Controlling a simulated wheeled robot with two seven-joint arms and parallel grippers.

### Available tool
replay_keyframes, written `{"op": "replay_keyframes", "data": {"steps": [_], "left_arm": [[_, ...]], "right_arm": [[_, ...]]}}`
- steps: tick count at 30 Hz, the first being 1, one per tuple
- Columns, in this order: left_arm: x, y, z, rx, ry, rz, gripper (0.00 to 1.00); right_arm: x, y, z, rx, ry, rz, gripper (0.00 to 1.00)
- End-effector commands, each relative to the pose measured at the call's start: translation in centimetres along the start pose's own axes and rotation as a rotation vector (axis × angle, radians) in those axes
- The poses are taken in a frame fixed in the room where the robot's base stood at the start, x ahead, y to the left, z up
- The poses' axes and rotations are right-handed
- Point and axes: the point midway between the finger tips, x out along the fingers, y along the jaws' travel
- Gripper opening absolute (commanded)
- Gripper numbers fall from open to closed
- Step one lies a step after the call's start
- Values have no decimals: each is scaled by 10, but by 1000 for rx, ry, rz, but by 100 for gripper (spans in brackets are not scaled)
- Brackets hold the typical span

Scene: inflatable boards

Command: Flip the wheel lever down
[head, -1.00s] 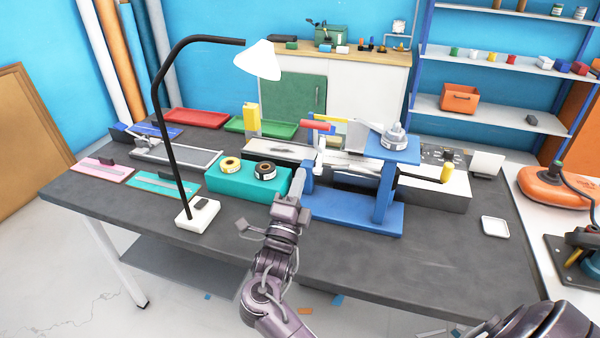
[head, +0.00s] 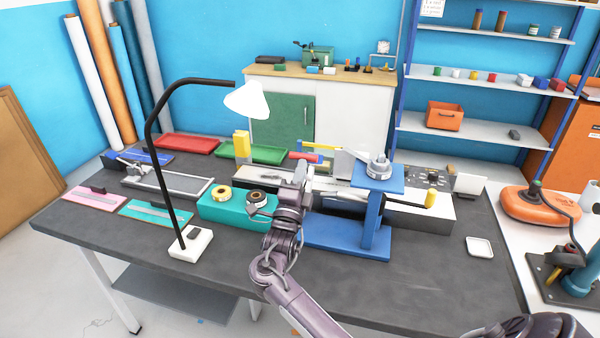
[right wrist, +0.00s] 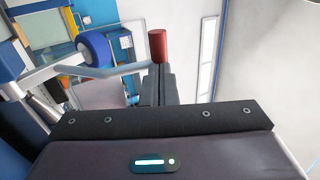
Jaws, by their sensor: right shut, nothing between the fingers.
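The blue machine (head: 370,225) stands on the dark workbench. A lever with a red handle (head: 304,156) sticks out at its upper left. In the right wrist view the red handle (right wrist: 157,46) is just beyond my fingertips, on a grey rod that runs left past a blue wheel (right wrist: 93,49). My right gripper (head: 302,170) is shut and empty, close to the red handle and seemingly just below it; it also shows in the right wrist view (right wrist: 160,75). I cannot tell whether they touch. My gripper and forearm hide part of the machine's left side. My left gripper is out of view.
A teal block with tape rolls (head: 238,208) is just left of my right arm. A black lamp (head: 150,130) arches over the bench. A yellow-handled lever (head: 430,199) sits to the right. The bench's front right is mostly clear, with a small white tray (head: 479,247).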

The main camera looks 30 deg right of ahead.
Motion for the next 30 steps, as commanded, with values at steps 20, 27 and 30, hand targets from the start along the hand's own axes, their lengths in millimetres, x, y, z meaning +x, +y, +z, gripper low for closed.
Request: {"op": "replay_keyframes", "data": {"steps": [20,27,30], "left_arm": [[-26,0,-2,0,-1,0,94],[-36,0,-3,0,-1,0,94],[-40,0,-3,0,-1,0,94]], "right_arm": [[54,-1,0,6,4,290,0],[92,14,1,7,2,519,0],[106,22,1,7,0,614,0]]}}
